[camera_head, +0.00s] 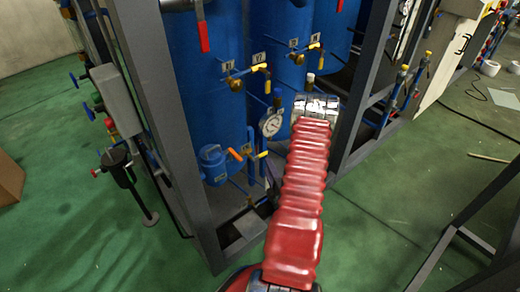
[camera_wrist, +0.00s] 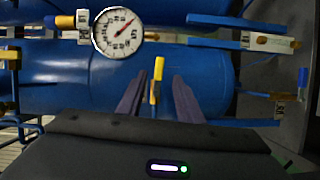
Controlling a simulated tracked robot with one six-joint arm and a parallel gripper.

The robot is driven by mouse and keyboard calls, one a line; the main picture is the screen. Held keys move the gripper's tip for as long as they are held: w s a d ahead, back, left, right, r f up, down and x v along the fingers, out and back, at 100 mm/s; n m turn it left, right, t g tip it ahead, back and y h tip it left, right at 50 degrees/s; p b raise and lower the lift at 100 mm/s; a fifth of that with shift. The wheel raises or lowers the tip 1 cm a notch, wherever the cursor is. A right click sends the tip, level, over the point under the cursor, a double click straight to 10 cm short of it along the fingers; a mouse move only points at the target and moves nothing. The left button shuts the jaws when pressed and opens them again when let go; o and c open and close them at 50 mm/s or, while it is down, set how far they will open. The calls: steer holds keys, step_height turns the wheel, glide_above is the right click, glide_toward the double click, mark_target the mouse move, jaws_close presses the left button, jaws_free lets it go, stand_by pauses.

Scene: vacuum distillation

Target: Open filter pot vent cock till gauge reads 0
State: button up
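A yellow cock handle (camera_wrist: 157,80) stands between the two dark fingers of my gripper (camera_wrist: 159,76) in the wrist view. The fingers are open, with a gap on each side of the handle. The round white gauge (camera_wrist: 117,33) is above and left of it, its red needle pointing up and right, apparently off zero; the numbers are too small to read. In the head view the gauge (camera_head: 271,125) sits left of my red arm. The blue filter pot (camera_head: 214,165) has an orange handle (camera_head: 235,154) beside it. My arm hides most of my gripper there.
Blue tanks (camera_head: 205,80) stand behind grey frame posts (camera_head: 180,130). More yellow-handled valves (camera_head: 262,70) and a red handle (camera_head: 204,37) are higher up. Blue pipes (camera_wrist: 215,42) run close above the fingers in the wrist view.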

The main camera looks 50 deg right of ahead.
steer(key=x, duration=1.2)
steer(key=shift+w+d, duration=0.1)
steer(key=shift+d, duration=0.05)
steer(key=shift+c, duration=0.4)
jaws_close()
